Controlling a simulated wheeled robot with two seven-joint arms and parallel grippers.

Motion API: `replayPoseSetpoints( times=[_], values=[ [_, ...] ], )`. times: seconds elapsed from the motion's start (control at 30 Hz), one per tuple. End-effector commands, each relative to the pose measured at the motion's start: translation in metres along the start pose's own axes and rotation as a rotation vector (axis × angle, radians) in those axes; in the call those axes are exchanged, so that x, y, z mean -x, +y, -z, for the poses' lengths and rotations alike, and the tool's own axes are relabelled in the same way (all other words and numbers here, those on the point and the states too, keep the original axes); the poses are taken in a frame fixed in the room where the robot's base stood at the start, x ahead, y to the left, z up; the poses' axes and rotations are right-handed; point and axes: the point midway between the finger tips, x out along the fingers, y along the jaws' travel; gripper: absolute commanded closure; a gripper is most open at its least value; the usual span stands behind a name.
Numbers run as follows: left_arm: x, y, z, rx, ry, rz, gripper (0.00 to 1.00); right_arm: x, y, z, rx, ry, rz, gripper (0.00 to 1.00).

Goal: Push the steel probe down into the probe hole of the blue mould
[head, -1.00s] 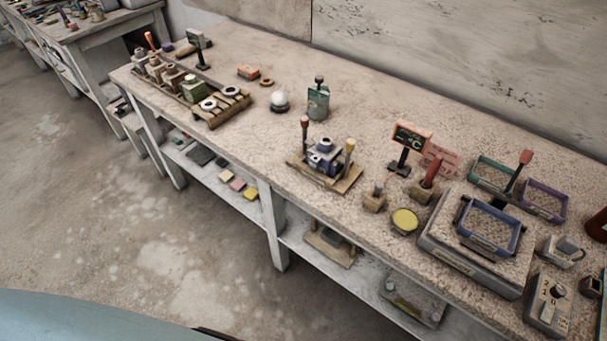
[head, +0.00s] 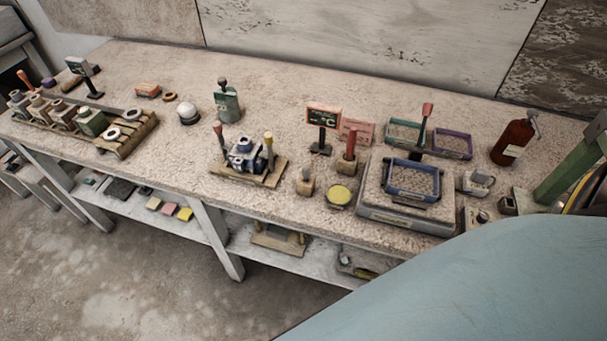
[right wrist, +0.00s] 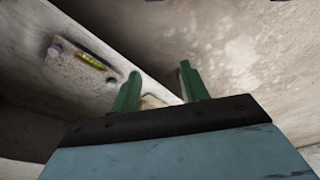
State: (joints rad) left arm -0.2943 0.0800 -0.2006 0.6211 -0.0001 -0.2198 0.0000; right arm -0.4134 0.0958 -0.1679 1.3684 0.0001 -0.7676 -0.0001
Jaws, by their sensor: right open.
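The blue mould (head: 243,152) sits on a wooden board (head: 226,177) near the bench's front edge in the head view, between a red-tipped post and a yellow-tipped post. Its probe hole is too small to make out. Right of it, a small wooden block (head: 306,187) has a short grey piece standing in it; I cannot tell whether this is the steel probe. My right gripper (right wrist: 160,72) shows in the right wrist view with its two green fingers apart and nothing between them, away from the mould. My left gripper is in no view.
A red-handled tool (head: 350,145) stands behind a yellow round dish (head: 339,194). A scale (head: 405,213) carries a blue tray (head: 388,186). A green holder (head: 227,105) stands behind the mould. A red bottle (head: 512,142) is at the right. The bench's back middle is clear.

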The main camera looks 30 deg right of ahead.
Motion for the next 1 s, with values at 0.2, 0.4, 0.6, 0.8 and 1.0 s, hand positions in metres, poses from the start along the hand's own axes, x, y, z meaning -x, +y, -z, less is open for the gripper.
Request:
replayPoseSetpoints(
  times=[0.2,0.4,0.6,0.8,1.0],
  values=[
    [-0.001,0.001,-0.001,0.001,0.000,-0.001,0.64,0.086,0.004,0.061,-0.009,0.054,-0.006,0.55],
    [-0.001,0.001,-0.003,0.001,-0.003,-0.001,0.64,0.150,0.007,0.086,-0.015,0.083,-0.008,0.55],
    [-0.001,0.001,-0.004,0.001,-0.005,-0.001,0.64,0.204,0.005,0.105,-0.013,0.114,0.006,0.55],
    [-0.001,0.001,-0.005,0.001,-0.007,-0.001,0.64,0.251,-0.010,0.144,0.021,0.150,0.079,0.55],
    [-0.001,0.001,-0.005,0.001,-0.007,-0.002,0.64,0.257,-0.023,0.179,0.060,0.138,0.141,0.55]
  ],
)
